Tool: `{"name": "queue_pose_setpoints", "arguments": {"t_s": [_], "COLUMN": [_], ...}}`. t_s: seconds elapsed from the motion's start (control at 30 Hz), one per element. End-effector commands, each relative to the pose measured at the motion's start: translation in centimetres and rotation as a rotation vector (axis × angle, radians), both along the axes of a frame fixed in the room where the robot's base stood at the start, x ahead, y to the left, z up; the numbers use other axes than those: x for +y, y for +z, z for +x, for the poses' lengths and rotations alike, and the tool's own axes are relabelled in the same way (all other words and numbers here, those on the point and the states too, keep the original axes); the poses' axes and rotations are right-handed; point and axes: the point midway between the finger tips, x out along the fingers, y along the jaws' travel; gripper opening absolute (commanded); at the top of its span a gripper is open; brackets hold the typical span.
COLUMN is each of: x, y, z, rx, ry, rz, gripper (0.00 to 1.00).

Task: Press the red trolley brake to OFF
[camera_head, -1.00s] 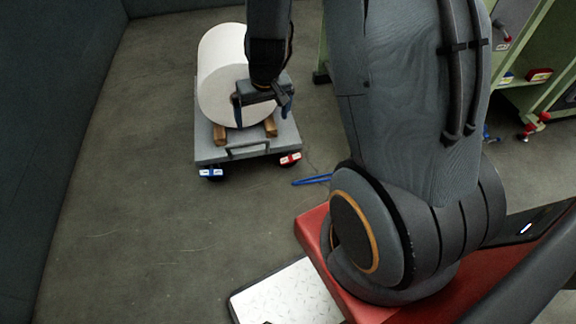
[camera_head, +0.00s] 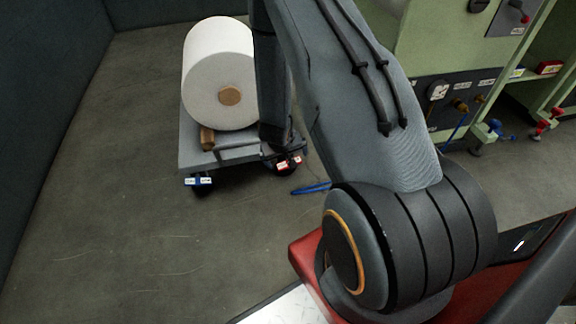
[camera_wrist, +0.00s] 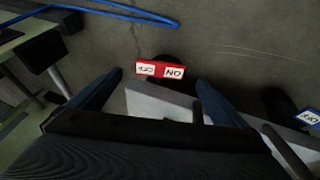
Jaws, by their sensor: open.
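The red trolley brake (camera_head: 289,163) is a small red pedal with white labels at the right front corner of the grey trolley (camera_head: 189,150). In the wrist view the red brake (camera_wrist: 160,69) shows upside down, OFF on its left half and ON on its right. Which half is pressed down I cannot tell. My gripper (camera_head: 284,153) is low at that corner, partly hidden by my arm. In the wrist view my gripper (camera_wrist: 159,79) is open and empty, its fingers on either side of the brake in the picture. I cannot see any contact.
A white roll (camera_head: 215,75) lies on the trolley. A blue brake (camera_head: 198,181) is at its left front corner. A blue hose (camera_head: 311,189) lies on the floor to the right. Green machinery (camera_head: 440,40) stands at the right. The floor in front is clear.

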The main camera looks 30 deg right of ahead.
Motion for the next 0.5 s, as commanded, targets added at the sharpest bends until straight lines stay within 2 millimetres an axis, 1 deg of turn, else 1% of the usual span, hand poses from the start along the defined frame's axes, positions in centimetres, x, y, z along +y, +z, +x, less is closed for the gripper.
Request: {"name": "queue_pose_setpoints", "arguments": {"t_s": [0.03,0.2,0.4,0.5], "x": [-0.3,-1.1,-1.8,-2.0], "y": [-1.0,-3.4,-5.4,-5.8], "z": [0.2,1.0,1.7,1.9], "rx": [0.002,0.001,0.000,0.000], "ry": [-0.001,-0.002,-0.001,-0.001], "rz": [0.001,0.001,0.001,0.001], "gripper": [0.97,0.97,0.97,0.97]}}
